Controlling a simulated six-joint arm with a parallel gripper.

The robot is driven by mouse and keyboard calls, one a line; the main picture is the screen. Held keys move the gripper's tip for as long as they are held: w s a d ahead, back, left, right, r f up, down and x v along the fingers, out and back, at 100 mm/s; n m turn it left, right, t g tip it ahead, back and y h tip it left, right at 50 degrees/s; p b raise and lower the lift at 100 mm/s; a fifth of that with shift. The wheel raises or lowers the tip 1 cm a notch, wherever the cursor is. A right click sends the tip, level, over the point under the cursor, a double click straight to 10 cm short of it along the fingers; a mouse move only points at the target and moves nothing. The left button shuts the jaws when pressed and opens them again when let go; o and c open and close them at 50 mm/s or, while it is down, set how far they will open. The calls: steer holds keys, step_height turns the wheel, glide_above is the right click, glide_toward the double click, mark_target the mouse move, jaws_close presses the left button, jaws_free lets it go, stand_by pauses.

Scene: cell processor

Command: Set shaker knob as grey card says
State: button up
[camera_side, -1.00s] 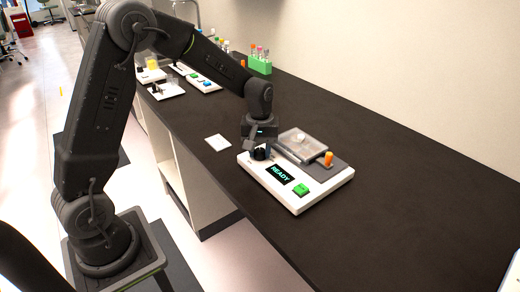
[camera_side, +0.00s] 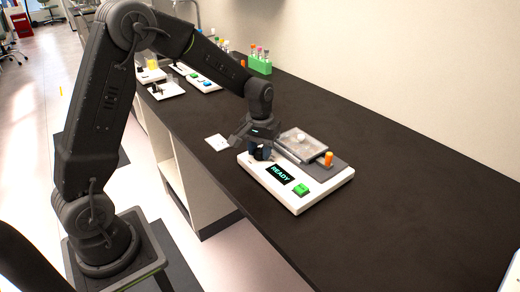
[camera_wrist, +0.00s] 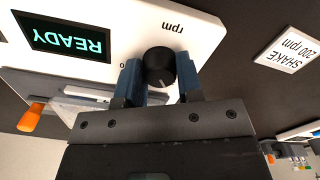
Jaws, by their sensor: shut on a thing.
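The black shaker knob (camera_wrist: 159,66) sits on the white panel under the letters "rpm". In the wrist view my gripper (camera_wrist: 160,80) has its blue fingers on both sides of the knob, shut on it. In the side view my gripper (camera_side: 261,152) hides most of the knob. The white shaker (camera_side: 318,199) has a display (camera_side: 280,174) reading READY, also seen in the wrist view (camera_wrist: 63,38). The card (camera_wrist: 289,52) reads "SHAKE 200 rpm" and lies on the bench (camera_side: 217,142). The knob's pointer cannot be made out.
A green button (camera_side: 301,189) is on the shaker's front right. A green tube rack (camera_side: 259,62) stands farther back.

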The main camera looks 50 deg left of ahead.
mark_target(260, 150)
steer(key=shift+m, duration=0.6)
steer(key=o, duration=0.9)
steer(key=shift+r, duration=0.1)
step_height(260, 150, up, 14)
steer(key=shift+f, duration=0.15)
steer(key=s+d+m+t, duration=0.1)
steer(key=s+d+t, duration=0.1)
steer(key=s, duration=0.5)
steer(key=s+d+r+m+t, duration=0.1)
steer(key=s+d, duration=0.2)
steer(key=s, duration=0.5)
steer(key=s+d+r+m+t, duration=0.1)
steer(key=s+d+m+t, duration=0.1)
steer(key=s, duration=0.5)
steer(key=shift+s+d+t, duration=0.2)
steer(key=shift+d+t, duration=0.1)
steer(key=shift+d, duration=0.45)
